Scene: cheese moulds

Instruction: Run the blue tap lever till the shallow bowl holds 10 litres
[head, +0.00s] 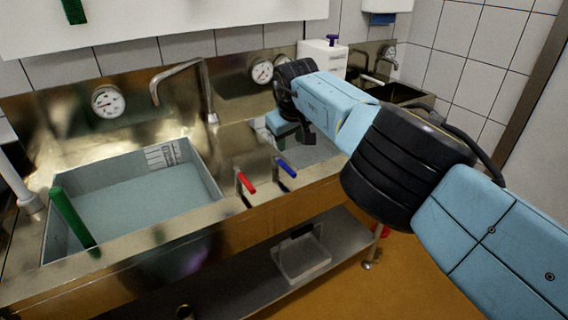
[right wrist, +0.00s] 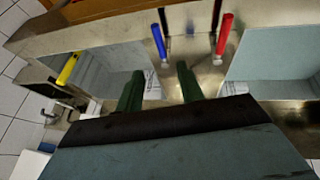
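The blue tap lever (head: 286,167) stands on the front rim of the steel sink unit, right of a red lever (head: 245,182). The blue lever also shows upright in the right wrist view (right wrist: 164,20). My right gripper (right wrist: 160,87) is open, its two green fingers apart with nothing between them. The blue lever lies beyond the gap, clear of the fingers. In the head view my right arm reaches over the right basin (head: 318,152) and partly hides it. The left basin (head: 205,160) holds grey-blue liquid below its rim, with a marked scale on its wall. I cannot tell the right basin's level. My left gripper is out of view.
A bent steel spout (head: 183,72) stands behind the basins. Round dials (head: 107,101) sit on the back panel. A green bar (head: 72,218) slants at the left basin; a yellow bar (right wrist: 68,68) is at the other basin. A clear container (head: 302,258) sits on the lower shelf.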

